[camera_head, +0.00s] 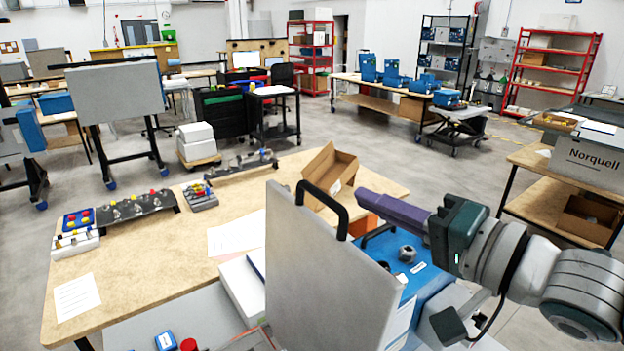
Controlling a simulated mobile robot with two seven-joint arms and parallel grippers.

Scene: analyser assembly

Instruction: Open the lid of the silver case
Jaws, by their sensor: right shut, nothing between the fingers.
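The large silver-grey panel of the case (318,285) stands upright in the front middle, with a black handle (322,206) on its top edge. Its inner side and the inside of the case are hidden from this side. Blue equipment (405,260) with a second black handle shows behind it to the right. My right gripper (365,200), with purple fingers, reaches in from the right, just right of the handle. It is shut and empty; I cannot tell whether it touches the panel. My left gripper is not in view.
A wooden table (150,262) holds an open cardboard box (330,175), metal fixtures (140,207), colored parts (78,220) and papers (76,297). Its left middle surface is mostly clear. A Norquell box (592,165) sits on a table at right.

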